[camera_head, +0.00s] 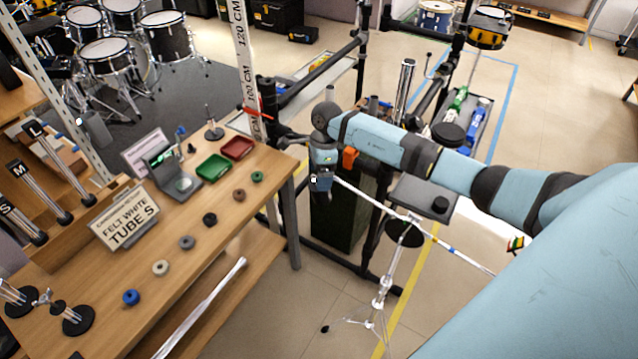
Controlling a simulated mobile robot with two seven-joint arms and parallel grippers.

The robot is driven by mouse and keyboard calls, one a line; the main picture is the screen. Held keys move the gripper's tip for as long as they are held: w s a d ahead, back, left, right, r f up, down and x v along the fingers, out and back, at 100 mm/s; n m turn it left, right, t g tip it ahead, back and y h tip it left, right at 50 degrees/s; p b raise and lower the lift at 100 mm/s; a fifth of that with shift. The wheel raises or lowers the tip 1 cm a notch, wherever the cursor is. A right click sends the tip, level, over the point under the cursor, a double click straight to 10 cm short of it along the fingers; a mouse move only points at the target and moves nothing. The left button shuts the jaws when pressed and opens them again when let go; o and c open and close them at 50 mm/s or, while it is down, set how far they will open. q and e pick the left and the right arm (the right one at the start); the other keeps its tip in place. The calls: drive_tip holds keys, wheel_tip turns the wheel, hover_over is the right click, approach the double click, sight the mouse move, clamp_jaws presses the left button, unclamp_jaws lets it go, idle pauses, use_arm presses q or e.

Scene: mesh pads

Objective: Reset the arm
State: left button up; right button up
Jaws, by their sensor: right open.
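My right arm (400,155) comes in from the right, light blue with dark joints, and reaches across the open floor. My right gripper (322,195) hangs at its end, pointing down, just right of the wooden table's corner and beside a dark green bin (345,222). It is small here, and its jaws look open with nothing between them. My left gripper is not in view.
A cymbal stand (385,285) and black racks stand near my arm. Drums (110,55) are behind.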

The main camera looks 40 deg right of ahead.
drive_tip(key=s+d+b+v, duration=0.1)
drive_tip(key=v, duration=0.9)
drive_tip(key=s+a+m+t+y+p, duration=0.1)
drive_tip(key=s+a+m+t+y, duration=0.3)
drive_tip(key=a, duration=0.5)
drive_tip(key=s+a+f+m+t+y+p, duration=0.1)
drive_tip(key=s+a+m+y, duration=0.2)
drive_tip(key=a+m+y, duration=0.45)
drive_tip(key=s+a+m+t+y+p, duration=0.1)
drive_tip(key=s+a+m+t+y, duration=0.2)
drive_tip(key=a, duration=0.7)
drive_tip(key=s+d+f+m+t+h, duration=0.1)
drive_tip(key=s+f+m+h, duration=0.3)
drive_tip(key=m, duration=0.6)
drive_tip(key=s+d+f+m+t+h+p, duration=0.1)
drive_tip(key=s+f+m+h, duration=0.4)
drive_tip(key=m, duration=0.6)
drive_tip(key=s+d+f+m+t+h+p, duration=0.1)
drive_tip(key=s+f+m+h, duration=0.3)
drive_tip(key=s+m, duration=0.4)
drive_tip(key=d+f+m, duration=0.1)
drive_tip(key=m, duration=0.2)
drive_tip(key=shift+s+d+f+t+h, duration=0.25)
drive_tip(key=shift+d+f+t+h, duration=0.05)
drive_tip(key=shift+d+t+h, duration=0.1)
